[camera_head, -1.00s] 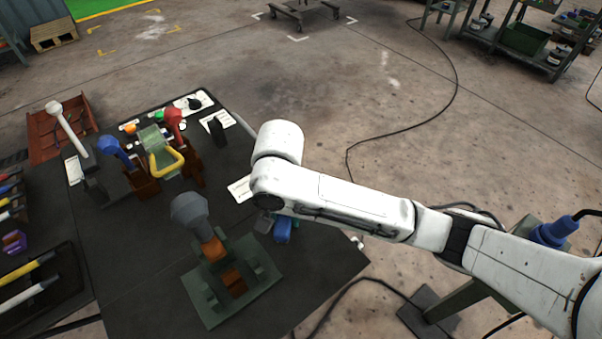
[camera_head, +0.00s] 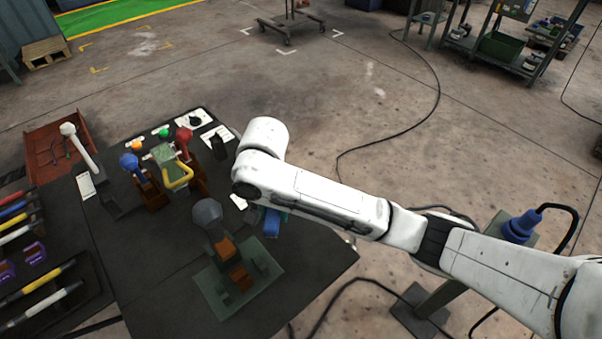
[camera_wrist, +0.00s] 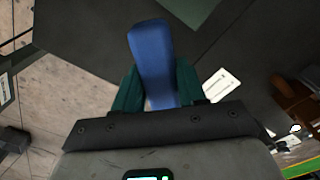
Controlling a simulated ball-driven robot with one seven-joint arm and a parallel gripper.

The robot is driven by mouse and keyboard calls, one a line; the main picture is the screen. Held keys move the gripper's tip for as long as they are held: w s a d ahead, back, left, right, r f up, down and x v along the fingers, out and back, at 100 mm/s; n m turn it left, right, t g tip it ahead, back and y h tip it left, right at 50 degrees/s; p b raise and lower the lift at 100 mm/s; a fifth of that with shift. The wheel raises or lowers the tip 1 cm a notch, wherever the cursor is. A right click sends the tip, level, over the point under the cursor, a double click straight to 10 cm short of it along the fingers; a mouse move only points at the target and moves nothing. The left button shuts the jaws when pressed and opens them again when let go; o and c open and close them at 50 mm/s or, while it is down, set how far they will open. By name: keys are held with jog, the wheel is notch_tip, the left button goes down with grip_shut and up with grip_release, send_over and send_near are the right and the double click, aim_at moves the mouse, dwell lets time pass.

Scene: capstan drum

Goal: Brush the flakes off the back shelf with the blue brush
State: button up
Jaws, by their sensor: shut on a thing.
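My gripper (camera_wrist: 157,88) is shut on a blue, smooth, block-like thing, which I take to be the blue brush (camera_wrist: 152,50). The dark green fingers are on either side of it in the wrist view. Its bristles cannot be made out. In the head view, a bit of the blue brush (camera_head: 272,222) shows below my white arm, above the dark bench, and the arm hides most of the gripper. No flakes can be made out. A shelf rack (camera_head: 487,62) stands far off at top right; I cannot tell whether it is the back shelf.
The dark bench (camera_head: 150,270) carries a grey-knobbed lever on a green base (camera_head: 215,290). Coloured levers (camera_head: 168,165) stand at its back. A tool tray (camera_head: 90,290) is at left. A blue connector (camera_head: 520,228) stands at right. Open floor lies beyond.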

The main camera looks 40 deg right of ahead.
jog(key=shift+r+p, duration=0.9)
jog(key=shift+r, duration=0.3)
jog(key=shift+f, duration=0.1)
